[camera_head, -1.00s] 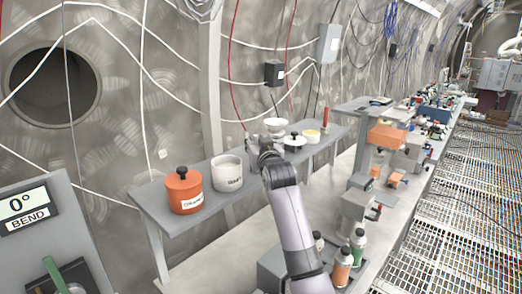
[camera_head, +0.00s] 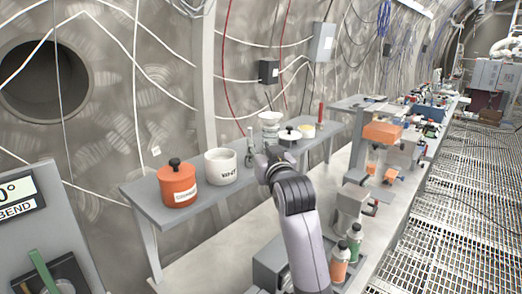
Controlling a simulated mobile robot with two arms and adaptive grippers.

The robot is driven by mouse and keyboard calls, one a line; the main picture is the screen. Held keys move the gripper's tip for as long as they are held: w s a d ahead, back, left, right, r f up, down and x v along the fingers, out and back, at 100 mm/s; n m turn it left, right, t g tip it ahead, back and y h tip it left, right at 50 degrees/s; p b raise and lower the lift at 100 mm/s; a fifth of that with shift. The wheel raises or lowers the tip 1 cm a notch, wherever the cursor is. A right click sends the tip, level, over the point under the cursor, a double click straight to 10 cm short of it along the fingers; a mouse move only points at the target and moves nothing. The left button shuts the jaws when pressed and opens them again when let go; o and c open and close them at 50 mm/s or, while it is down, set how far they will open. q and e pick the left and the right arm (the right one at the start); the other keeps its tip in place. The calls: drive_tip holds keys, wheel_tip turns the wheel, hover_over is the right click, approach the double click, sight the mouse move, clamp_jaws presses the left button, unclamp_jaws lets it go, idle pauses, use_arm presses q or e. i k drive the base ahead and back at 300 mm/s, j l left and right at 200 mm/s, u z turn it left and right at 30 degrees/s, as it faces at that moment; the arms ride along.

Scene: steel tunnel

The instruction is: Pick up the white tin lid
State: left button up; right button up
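The white tin (camera_head: 221,168), with dark lettering, stands on the grey shelf and its top looks open. A white lid with a black knob (camera_head: 290,134) is farther along the shelf, just beyond my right gripper. I cannot tell whether it lies flat or sits on something. My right gripper (camera_head: 268,158) is over the shelf between the white tin and the lid, close to the lid in the picture. Its fingers are small and partly hidden by my wrist, so their opening and any contact are unclear. My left gripper is not in view.
An orange lidded tin (camera_head: 178,184) stands left of the white tin on the grey shelf (camera_head: 150,208). A white bowl (camera_head: 270,120) and a pale yellow-topped container (camera_head: 307,130) are near the lid. Bottles (camera_head: 340,262) stand in a grey box right of my arm.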

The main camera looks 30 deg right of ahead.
sight(288, 135)
drive_tip(key=l, duration=0.55)
drive_tip(key=i+l, duration=0.15)
drive_tip(key=l, duration=1)
drive_tip(key=i, duration=0.05)
